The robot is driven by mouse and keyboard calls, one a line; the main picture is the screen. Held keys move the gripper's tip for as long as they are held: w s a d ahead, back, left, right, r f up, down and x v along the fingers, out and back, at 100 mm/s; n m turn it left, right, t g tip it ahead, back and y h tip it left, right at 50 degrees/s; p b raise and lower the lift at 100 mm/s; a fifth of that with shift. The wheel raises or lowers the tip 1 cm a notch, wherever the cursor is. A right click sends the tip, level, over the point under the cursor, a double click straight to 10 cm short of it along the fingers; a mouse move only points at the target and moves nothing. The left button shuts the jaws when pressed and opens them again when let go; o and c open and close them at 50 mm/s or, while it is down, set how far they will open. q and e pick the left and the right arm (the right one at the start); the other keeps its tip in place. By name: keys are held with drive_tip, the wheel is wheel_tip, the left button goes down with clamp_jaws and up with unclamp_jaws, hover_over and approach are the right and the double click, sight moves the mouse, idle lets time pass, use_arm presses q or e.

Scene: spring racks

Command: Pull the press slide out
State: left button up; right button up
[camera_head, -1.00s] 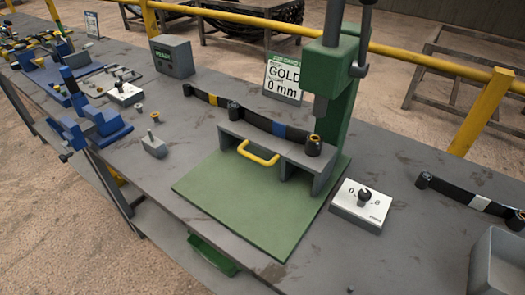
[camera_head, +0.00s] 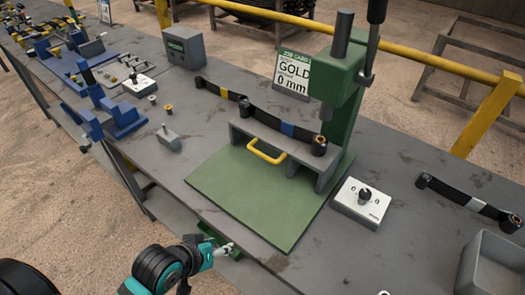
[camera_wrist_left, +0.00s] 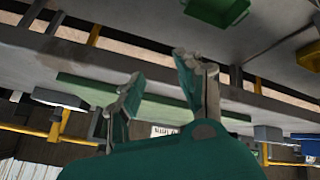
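The press slide (camera_head: 285,148) is a grey block with a yellow handle (camera_head: 266,152) on its front. It sits on the green base plate (camera_head: 250,205) under the green press (camera_head: 343,80). My left gripper (camera_head: 228,248) is low at the table's front edge, well apart from the handle. In the left wrist view, my left gripper (camera_wrist_left: 162,82) has its two fingers apart with nothing between them. My right gripper is not in view.
A white dial box (camera_head: 361,201) and a grey tray (camera_head: 492,270) stand right of the press. A grey block (camera_head: 169,139) stands left. The green plate before the handle is clear.

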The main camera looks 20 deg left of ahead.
sight(261, 156)
use_arm(q)
drive_tip(key=w+r+n+t, duration=0.1)
drive_tip(key=w+r+n, duration=0.1)
drive_tip(key=w+r+n+t+h, duration=0.1)
drive_tip(key=w+r+n, duration=0.1)
drive_tip(key=w+r+n+t+h, duration=0.1)
drive_tip(key=w+r+t, duration=0.1)
drive_tip(key=r, duration=0.1)
drive_tip(key=shift+a+n, duration=0.35)
drive_tip(key=shift+n, duration=0.05)
drive_tip(key=w+a+r+n+t+h, duration=0.1)
drive_tip(key=w+a+r+n+t, duration=0.1)
drive_tip(key=w+r+n+t, duration=0.25)
drive_tip(key=shift+n+g, duration=0.25)
drive_tip(key=shift+g, duration=0.4)
drive_tip(key=x, duration=0.5)
drive_tip(key=p+x, duration=0.1)
drive_tip(key=x, duration=0.4)
drive_tip(key=d+r+p+x, duration=0.1)
drive_tip(key=x, duration=0.4)
drive_tip(key=shift+w+d, duration=0.25)
drive_tip(key=shift+w, duration=0.05)
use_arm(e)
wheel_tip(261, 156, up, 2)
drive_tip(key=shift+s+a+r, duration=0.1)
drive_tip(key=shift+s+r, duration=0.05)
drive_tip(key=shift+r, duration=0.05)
use_arm(q)
clamp_jaws()
